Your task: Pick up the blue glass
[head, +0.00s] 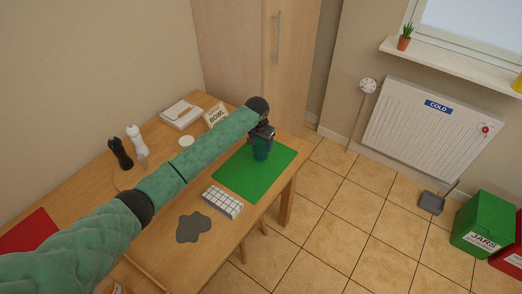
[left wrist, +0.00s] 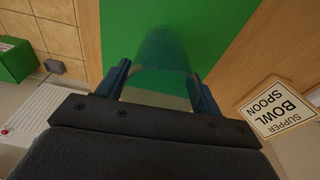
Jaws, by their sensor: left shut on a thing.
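The blue glass (head: 260,153) stands on or just above the green mat (head: 234,177) at the far right end of the table, partly hidden by my gripper in the head view. In the left wrist view the see-through glass (left wrist: 165,62) is between the two fingers, with the green mat behind it. My left gripper (head: 262,140) comes from above and is shut on the glass; its fingers also show in the left wrist view (left wrist: 160,90). I cannot tell whether the glass touches the mat. My right gripper is out of view.
A sign reading "BOWL" (head: 216,115) stands behind the mat. A white gridded block (head: 223,202) and a grey patch (head: 194,228) are in front. Black (head: 120,153) and white (head: 137,140) mills stand at left. The table's right edge is close to the mat.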

